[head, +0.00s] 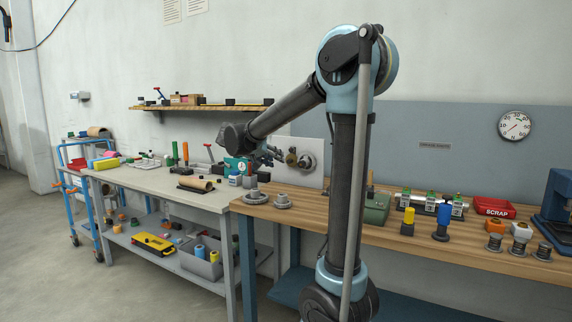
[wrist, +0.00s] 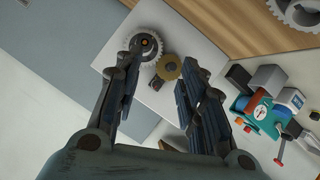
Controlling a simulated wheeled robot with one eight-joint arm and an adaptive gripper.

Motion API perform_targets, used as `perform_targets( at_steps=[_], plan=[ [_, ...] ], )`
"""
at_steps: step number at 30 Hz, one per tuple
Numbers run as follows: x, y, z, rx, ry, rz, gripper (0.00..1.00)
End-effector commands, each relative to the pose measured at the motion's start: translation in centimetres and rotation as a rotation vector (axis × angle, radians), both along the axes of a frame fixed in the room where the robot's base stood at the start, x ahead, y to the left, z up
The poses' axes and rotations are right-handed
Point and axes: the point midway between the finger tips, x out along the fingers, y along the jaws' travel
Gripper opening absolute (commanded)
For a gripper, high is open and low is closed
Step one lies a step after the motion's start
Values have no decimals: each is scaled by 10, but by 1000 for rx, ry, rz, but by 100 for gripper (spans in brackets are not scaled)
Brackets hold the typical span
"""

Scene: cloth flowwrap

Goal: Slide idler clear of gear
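A pale panel (head: 314,150) stands upright at the back of the benches and carries the gears. On it are a grey toothed gear (wrist: 155,40) with a dark hub and a smaller brass wheel (wrist: 169,66) beside it; the brass wheel looks like the idler. A small dark piece (wrist: 155,84) sits just below the brass wheel in the wrist view. My gripper (wrist: 163,57) is open, its fingers apart, with the brass wheel showing between them. The left finger overlaps the grey gear's edge in the picture; I cannot tell whether it touches. In the head view my gripper (head: 273,155) is close to the panel.
A teal device (head: 237,166) with a dial stands on the grey bench (head: 140,178), left of the panel. Loose grey gears (head: 283,201) lie on the wooden bench (head: 325,212) below. A green box (head: 377,208) stands further right.

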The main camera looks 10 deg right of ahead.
Motion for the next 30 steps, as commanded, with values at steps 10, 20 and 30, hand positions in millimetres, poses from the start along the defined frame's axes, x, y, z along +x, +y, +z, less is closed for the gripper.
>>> perform_targets(
  at_steps=[10, 20, 30],
  plan=[
    [37, 43, 16, -31, -124, 12, 37],
    [65, 15, 2, -31, -124, 9, 37],
    [104, -25, -20, -32, -123, 10, 37]
  ],
)
